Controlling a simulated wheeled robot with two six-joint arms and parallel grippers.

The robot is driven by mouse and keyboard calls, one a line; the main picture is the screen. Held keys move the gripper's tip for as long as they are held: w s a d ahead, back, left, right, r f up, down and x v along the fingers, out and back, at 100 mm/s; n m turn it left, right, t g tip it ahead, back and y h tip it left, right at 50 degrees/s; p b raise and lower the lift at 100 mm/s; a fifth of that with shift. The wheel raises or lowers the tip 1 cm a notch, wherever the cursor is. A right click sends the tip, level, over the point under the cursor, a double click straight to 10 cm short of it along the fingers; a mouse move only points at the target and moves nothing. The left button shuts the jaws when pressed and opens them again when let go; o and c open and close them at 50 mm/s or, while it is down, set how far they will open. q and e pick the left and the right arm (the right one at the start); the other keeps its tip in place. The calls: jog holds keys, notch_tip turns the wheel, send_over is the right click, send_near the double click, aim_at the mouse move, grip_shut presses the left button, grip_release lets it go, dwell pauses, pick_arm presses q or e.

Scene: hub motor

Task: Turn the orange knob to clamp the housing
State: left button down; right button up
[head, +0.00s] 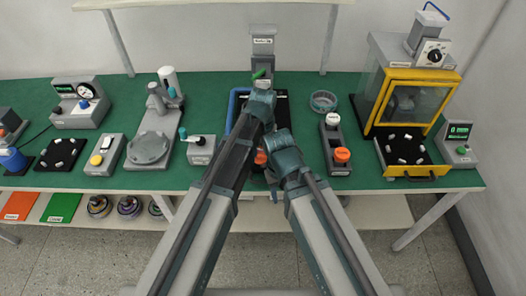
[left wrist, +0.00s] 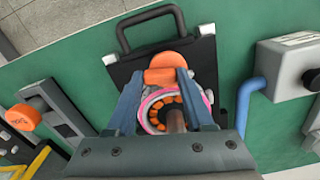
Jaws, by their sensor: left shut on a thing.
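The orange knob (left wrist: 172,60) sits on a black fixture (left wrist: 122,72) that has a black handle. It is between the fingertips of my left gripper (left wrist: 167,75), which is shut on it. Behind the fingers is a round part with a pink ring and orange windings (left wrist: 172,110); a shaft stands at its middle. The fingers partly cover this part, and I cannot make out the housing's edge. In the head view an orange patch (head: 261,157) shows between my arms; the arms hide most of the fixture. My right gripper's fingers cannot be made out there.
A stand with an orange cap (head: 341,155) is to the right, near a yellow-framed cabinet (head: 410,95). A grey box with a black knob (head: 201,148) is to the left. Green table shows between the things.

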pick_arm(q)
jog(key=m, duration=0.4)
jog(key=shift+m, duration=0.3)
jog(key=m, duration=0.3)
jog(key=shift+m, duration=0.4)
jog(key=m, duration=0.3)
jog(key=shift+m, duration=2.1)
jog(key=shift+c, duration=1.4)
grip_release()
jog(key=shift+r, duration=0.1)
